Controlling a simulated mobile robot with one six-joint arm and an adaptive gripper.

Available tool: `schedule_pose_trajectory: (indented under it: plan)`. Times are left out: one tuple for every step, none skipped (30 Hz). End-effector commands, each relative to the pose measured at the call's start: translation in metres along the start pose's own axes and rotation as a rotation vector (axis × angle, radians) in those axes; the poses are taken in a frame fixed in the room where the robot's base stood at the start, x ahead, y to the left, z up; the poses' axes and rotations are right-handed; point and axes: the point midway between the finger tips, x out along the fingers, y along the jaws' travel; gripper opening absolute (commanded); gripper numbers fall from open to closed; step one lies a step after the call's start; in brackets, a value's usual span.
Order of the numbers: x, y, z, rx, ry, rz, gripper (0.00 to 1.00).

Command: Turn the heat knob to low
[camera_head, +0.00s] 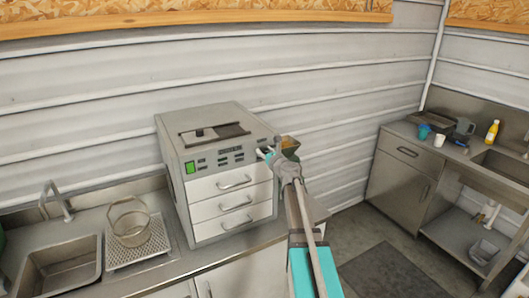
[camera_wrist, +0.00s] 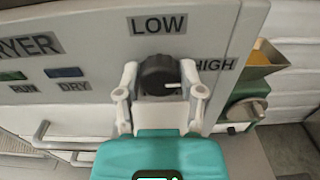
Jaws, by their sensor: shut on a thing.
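The heat knob (camera_wrist: 158,70) is a round black dial on the front panel of the dryer (camera_wrist: 88,22). Its white pointer mark points right, toward the HIGH label (camera_wrist: 213,64). The LOW label (camera_wrist: 158,25) is straight above the knob. My gripper (camera_wrist: 159,76) has one pale finger on each side of the knob and is shut on it. In the head view the dryer (camera_head: 183,214) is a grey box with a green screen and several drawers. My gripper (camera_head: 267,154) reaches its upper right front corner there and hides the knob.
A green and orange machine (camera_wrist: 246,105) stands right of the dryer, close to my gripper. A wire basket (camera_head: 130,222) and a sink (camera_head: 62,268) are left of the dryer. A second steel counter (camera_head: 405,170) with cups and a yellow bottle (camera_head: 492,132) stands far right.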

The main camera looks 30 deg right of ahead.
Motion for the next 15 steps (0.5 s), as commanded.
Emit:
schedule_pose_trajectory:
  plan:
    - [0.0002, 0.0004, 0.0001, 0.000, 0.000, 0.001, 0.10]
    - [0.0002, 0.0004, 0.0001, 0.000, 0.000, 0.001, 0.05]
    - [0.0003, 0.0005, 0.0001, 0.000, 0.000, 0.001, 0.02]
    - [0.0003, 0.0005, 0.0001, 0.000, 0.000, 0.001, 0.02]
    - [0.0003, 0.0005, 0.0001, 0.000, 0.000, 0.002, 0.02]
    - [0.0003, 0.0006, 0.0001, -0.002, 0.000, 0.002, 0.02]
    - [0.0003, 0.0006, 0.0001, -0.003, 0.000, 0.002, 0.02]
    - [0.0003, 0.0006, 0.0001, -0.006, 0.000, 0.002, 0.02]
    - [0.0003, 0.0007, 0.0001, -0.011, 0.000, 0.002, 0.02]
    - [0.0003, 0.0007, 0.0001, -0.015, 0.000, 0.002, 0.02]
    - [0.0004, 0.0008, 0.0001, -0.020, 0.000, 0.002, 0.02]
    - [0.0004, 0.0008, 0.0001, -0.028, 0.000, 0.002, 0.02]
    - [0.0003, 0.0009, 0.0001, -0.037, 0.000, 0.002, 0.02]
    - [0.0004, 0.0010, 0.0001, -0.046, 0.000, 0.002, 0.02]
    - [0.0004, 0.0010, 0.0001, -0.060, 0.000, 0.002, 0.02]
